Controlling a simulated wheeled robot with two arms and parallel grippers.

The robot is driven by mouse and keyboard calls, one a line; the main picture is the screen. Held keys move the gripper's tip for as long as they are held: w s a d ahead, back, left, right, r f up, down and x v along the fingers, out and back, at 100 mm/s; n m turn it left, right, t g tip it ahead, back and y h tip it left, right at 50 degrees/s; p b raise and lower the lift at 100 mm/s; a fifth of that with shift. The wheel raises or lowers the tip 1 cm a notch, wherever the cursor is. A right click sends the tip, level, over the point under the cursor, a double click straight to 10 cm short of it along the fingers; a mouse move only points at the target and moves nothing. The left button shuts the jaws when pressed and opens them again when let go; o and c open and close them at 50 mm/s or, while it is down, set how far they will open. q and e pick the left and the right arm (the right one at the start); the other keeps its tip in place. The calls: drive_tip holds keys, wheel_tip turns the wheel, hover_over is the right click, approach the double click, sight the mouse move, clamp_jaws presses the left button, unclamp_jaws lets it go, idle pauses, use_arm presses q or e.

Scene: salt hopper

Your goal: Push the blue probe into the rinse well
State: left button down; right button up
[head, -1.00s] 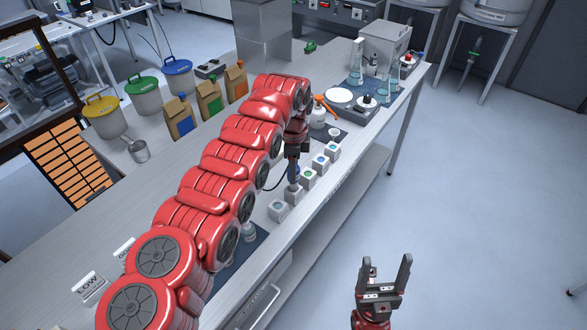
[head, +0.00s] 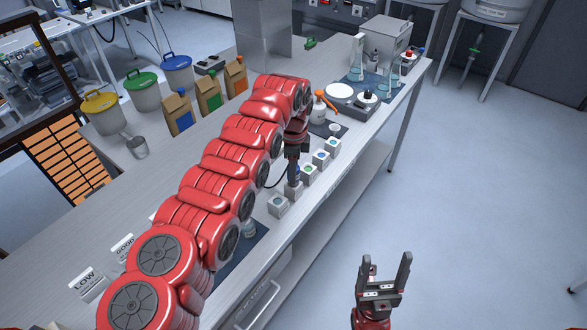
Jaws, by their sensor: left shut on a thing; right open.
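My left gripper (head: 293,176) is low over the front edge of the bench, pointing down at one of a row of small white blocks (head: 293,191). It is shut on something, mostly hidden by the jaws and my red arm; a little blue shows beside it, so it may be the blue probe. A dark cable curves away to its left. I cannot tell how deep the held thing sits in the block, or which block is the rinse well. My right gripper (head: 383,279) is open and empty, over the floor to the right of the bench.
Neighbouring white blocks with coloured rings (head: 278,206) stand close on both sides. A white bottle with an orange nozzle (head: 318,108), a round-plated device (head: 340,91) and glassware (head: 384,87) stand further back. Bags (head: 178,113) and buckets (head: 103,112) are left of my arm.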

use_arm(q)
drive_tip(key=shift+f+b, duration=0.8)
drive_tip(key=shift+f, duration=0.35)
unclamp_jaws()
idle(0.4)
drive_tip(key=shift+r, duration=0.2)
drive_tip(key=shift+r+p, duration=0.6)
drive_tip(key=shift+r, duration=2.25)
